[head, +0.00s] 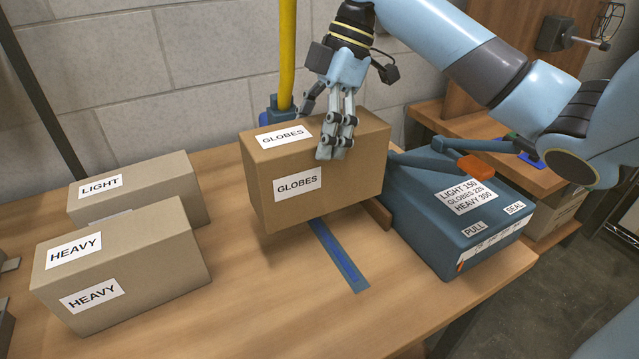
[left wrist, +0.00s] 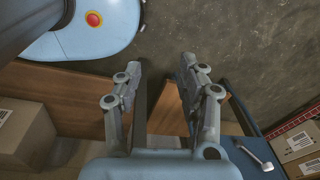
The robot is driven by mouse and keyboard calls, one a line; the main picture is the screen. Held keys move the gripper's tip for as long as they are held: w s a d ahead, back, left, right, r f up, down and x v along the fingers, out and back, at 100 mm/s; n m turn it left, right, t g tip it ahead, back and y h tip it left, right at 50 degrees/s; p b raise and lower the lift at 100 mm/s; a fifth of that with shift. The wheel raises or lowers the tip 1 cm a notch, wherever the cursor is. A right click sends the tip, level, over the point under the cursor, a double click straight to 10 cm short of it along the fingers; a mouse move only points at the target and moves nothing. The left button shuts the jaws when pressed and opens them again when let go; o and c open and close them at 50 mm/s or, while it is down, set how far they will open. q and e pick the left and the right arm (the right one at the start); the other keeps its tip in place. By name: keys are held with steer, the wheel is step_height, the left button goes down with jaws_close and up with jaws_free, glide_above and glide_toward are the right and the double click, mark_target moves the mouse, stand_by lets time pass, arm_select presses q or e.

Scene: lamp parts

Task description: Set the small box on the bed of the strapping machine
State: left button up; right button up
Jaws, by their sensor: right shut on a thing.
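A cardboard box labelled GLOBES (head: 345,185) is in the head view, over a blue strip (head: 338,258) on the wooden table. My right gripper (head: 338,150) is shut on the box's upper edge, with fingers over its top and front. The blue strapping machine (head: 450,240), with PULL and SEAL labels and an orange-ended lever, stands just right of the box. My left gripper (left wrist: 163,75) shows only in the left wrist view, open and empty, its fingers apart.
A LIGHT box (head: 150,185) and a HEAVY box (head: 120,275) stand at the left of the table (head: 260,320). A yellow post (head: 287,50) rises behind the GLOBES box. A low wooden block (head: 378,213) lies between box and machine. The front middle of the table is clear.

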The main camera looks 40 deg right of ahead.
mark_target(323, 181)
steer(key=shift+w+d+f, duration=0.1)
steer(key=shift+w+d, duration=0.05)
steer(key=shift+d, duration=0.5)
step_height(323, 181, down, 6)
steer(key=shift+d+r, duration=0.15)
steer(key=shift+r, duration=0.1)
steer(key=shift+f, duration=0.55)
arm_select(q)
steer(key=shift+a+f, duration=0.1)
steer(key=shift+a, duration=0.3)
arm_select(e)
steer(key=shift+f, duration=1.7)
steer(key=o, duration=1.5)
arm_select(q)
steer(key=shift+a, duration=0.15)
